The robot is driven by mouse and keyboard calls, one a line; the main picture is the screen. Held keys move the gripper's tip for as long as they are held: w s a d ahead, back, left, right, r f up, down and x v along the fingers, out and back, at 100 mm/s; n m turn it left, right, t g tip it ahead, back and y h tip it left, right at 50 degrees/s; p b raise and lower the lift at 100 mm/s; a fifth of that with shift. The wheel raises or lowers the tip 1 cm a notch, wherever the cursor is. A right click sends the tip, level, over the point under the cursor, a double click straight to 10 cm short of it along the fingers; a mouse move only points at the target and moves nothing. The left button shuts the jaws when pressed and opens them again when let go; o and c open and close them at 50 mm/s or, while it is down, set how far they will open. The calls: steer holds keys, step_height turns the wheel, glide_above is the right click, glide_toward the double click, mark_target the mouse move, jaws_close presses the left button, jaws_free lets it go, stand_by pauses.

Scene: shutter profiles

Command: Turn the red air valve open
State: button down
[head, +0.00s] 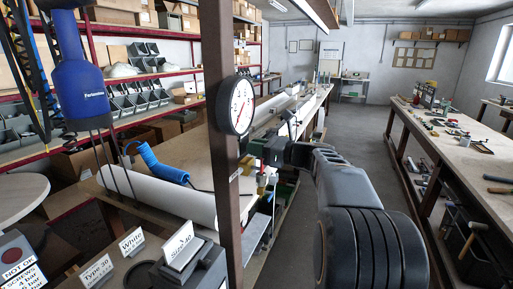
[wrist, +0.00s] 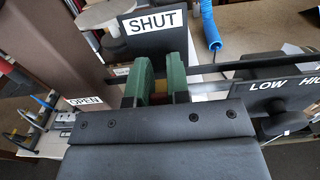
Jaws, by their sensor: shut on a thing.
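In the wrist view my gripper (wrist: 160,82) has two green fingers, close together and shut on a small reddish and yellow piece (wrist: 160,87). That piece appears to be part of the red air valve; most of it is hidden by the fingers and the dark gripper body. A "SHUT" sign (wrist: 155,22) stands just beyond the fingers, and an "OPEN" label (wrist: 85,101) is to their left. In the head view my dark arm reaches to the brown post, and a small red bit (head: 262,181) shows beside it. The fingers cannot be made out there.
A brown post (head: 222,130) carries a round white gauge (head: 237,106) close by. A blue coiled hose (head: 158,165) lies left of it, near a long white roll (head: 160,197). A "LOW HIGH" panel (wrist: 285,83) is to the right in the wrist view. The aisle floor (head: 365,130) is clear.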

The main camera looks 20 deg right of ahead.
steer(key=shift+f, duration=0.1)
steer(key=s+a+n+b, duration=0.1)
steer(key=n+b, duration=0.1)
steer(key=a+f+n+b, duration=0.1)
steer(key=n+b, duration=0.1)
steer(key=b, duration=0.1)
steer(key=shift+s+b, duration=0.3)
steer(key=shift+s, duration=0.1)
steer(key=n+b, duration=0.1)
steer(key=b, duration=0.1)
steer(key=s+a+n+b, duration=0.1)
steer(key=n, duration=0.1)
steer(key=f+n+b, duration=0.1)
steer(key=b, duration=0.1)
steer(key=shift+s+a+n+b, duration=0.25)
steer(key=shift+a+n+b, duration=0.05)
steer(key=shift+n+b, duration=0.1)
steer(key=c, duration=1.1)
jaws_free()
steer(key=shift+s, duration=0.1)
steer(key=v, duration=1.3)
steer(key=shift+s+d+b, duration=0.25)
steer(key=shift+b, duration=0.1)
